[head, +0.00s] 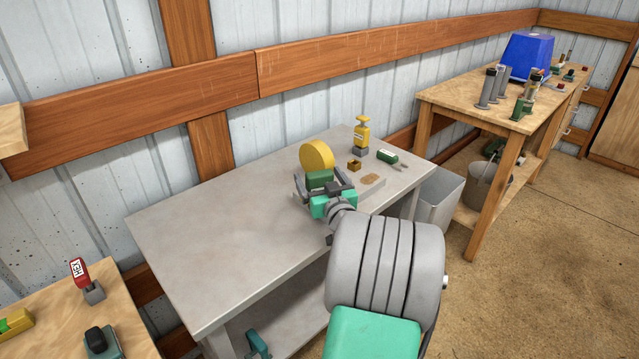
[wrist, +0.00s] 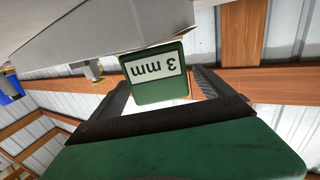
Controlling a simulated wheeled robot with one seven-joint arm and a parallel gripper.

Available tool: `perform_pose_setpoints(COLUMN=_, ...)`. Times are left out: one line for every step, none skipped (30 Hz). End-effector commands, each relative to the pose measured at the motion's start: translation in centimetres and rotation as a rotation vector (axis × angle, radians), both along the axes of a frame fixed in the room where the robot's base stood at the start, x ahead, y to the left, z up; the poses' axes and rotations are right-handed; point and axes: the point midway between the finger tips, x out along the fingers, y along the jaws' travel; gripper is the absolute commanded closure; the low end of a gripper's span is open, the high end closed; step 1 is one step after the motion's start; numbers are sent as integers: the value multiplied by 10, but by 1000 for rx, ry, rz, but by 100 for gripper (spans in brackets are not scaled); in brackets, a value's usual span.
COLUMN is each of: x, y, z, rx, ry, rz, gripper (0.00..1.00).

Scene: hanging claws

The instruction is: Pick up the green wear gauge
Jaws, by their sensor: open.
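The green wear gauge (wrist: 157,88) is a green block with a white "3 mm" label, upside down in the wrist view. In the head view a green block (head: 319,179), seemingly this gauge, stands on the grey table in front of a yellow disc. My gripper (head: 322,188) is open at the block, with a dark finger on each side of it. In the wrist view the fingers of my gripper (wrist: 158,80) also appear on either side of the gauge. I cannot tell whether they touch it or how deep it sits between them.
The grey table (head: 220,220) is bare on its left side. Near the gauge are the yellow disc (head: 317,154), a small brown block (head: 354,165), a yellow-topped tool (head: 361,135) and a green-handled tool (head: 388,157). A wooden bench (head: 455,97) with several objects stands at right.

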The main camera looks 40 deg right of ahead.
Motion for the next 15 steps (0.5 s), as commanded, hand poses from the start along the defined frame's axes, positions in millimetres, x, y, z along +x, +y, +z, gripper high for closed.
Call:
perform_pose_setpoints(x=0, y=0, z=0, rx=0, ry=0, rz=0, gripper=9)
perform_pose_setpoints(x=0, y=0, z=0, rx=0, ry=0, rz=-1, gripper=9)
perform_pose_setpoints(x=0, y=0, z=0, rx=0, ry=0, rz=-1, gripper=9)
perform_pose_setpoints(x=0, y=0, z=0, rx=0, ry=0, rz=-1, gripper=11)
perform_pose_setpoints(x=-1, y=0, z=0, rx=0, ry=0, rz=-1, gripper=13)
perform_pose_setpoints(x=-1, y=0, z=0, rx=-1, ry=0, rz=-1, gripper=16)
perform_pose_setpoints(x=-1, y=0, z=0, rx=-1, ry=0, rz=-1, gripper=19)
perform_pose_setpoints(x=-1, y=0, z=0, rx=-1, ry=0, rz=-1, gripper=21)
perform_pose_setpoints(x=-1, y=0, z=0, rx=-1, ry=0, rz=-1, gripper=25)
perform_pose_setpoints(x=-1, y=0, z=0, rx=-1, ry=0, rz=-1, gripper=27)
perform_pose_setpoints(x=-1, y=0, z=0, rx=-1, ry=0, rz=-1, gripper=30)
perform_pose_setpoints(x=-1, y=0, z=0, rx=-1, ry=0, rz=-1, gripper=33)
perform_pose_setpoints(x=-1, y=0, z=0, rx=-1, ry=0, rz=-1, gripper=35)
perform_pose_setpoints(x=-1, y=0, z=0, rx=-1, ry=0, rz=-1, gripper=38)
perform_pose_setpoints(x=-1, y=0, z=0, rx=-1, ry=0, rz=-1, gripper=41)
